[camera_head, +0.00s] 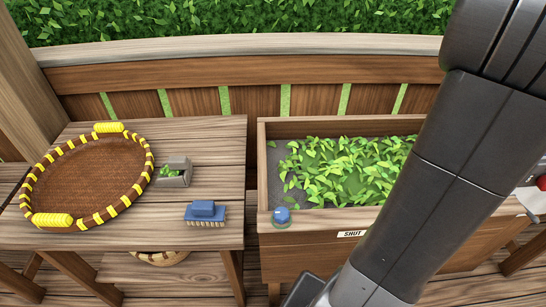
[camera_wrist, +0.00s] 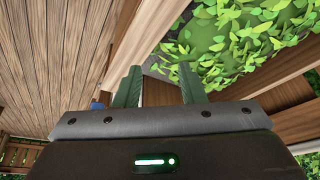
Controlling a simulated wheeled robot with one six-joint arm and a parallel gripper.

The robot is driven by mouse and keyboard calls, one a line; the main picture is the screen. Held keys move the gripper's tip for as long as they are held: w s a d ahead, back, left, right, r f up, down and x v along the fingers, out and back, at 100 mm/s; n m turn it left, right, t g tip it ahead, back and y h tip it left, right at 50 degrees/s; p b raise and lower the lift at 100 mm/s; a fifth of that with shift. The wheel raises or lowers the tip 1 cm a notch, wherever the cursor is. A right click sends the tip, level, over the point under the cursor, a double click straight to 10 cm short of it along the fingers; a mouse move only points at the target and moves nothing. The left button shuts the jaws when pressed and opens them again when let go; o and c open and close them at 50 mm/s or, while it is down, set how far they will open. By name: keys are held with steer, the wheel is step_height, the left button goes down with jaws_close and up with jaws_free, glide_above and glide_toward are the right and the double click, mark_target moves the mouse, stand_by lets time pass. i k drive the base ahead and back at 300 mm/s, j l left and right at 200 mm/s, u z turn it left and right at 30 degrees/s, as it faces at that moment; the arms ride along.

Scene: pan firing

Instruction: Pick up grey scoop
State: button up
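The grey scoop (camera_head: 174,172) lies on the wooden table (camera_head: 222,150) in the head view, just right of the round woven tray. It has some green leaves in it. It cannot be made out in the wrist view. My gripper (camera_wrist: 159,80) shows in the wrist view with its two green fingers apart and nothing between them. The fingers point toward the wooden edge of the leaf-filled box, away from the scoop. In the head view my arm crosses the right side, and the fingers cannot be made out there.
A woven tray with yellow handles (camera_head: 90,178) fills the table's left. A blue brush (camera_head: 205,213) lies at its front edge.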

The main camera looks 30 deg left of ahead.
mark_target(171, 169)
steer(key=k+j+u, duration=0.1)
steer(key=u, duration=1.45)
steer(key=j, duration=0.4)
steer(key=i+j+u, duration=0.1)
steer(key=j, duration=0.3)
steer(key=i+j, duration=0.15)
steer(key=j, duration=0.65)
steer(key=i+u, duration=0.05)
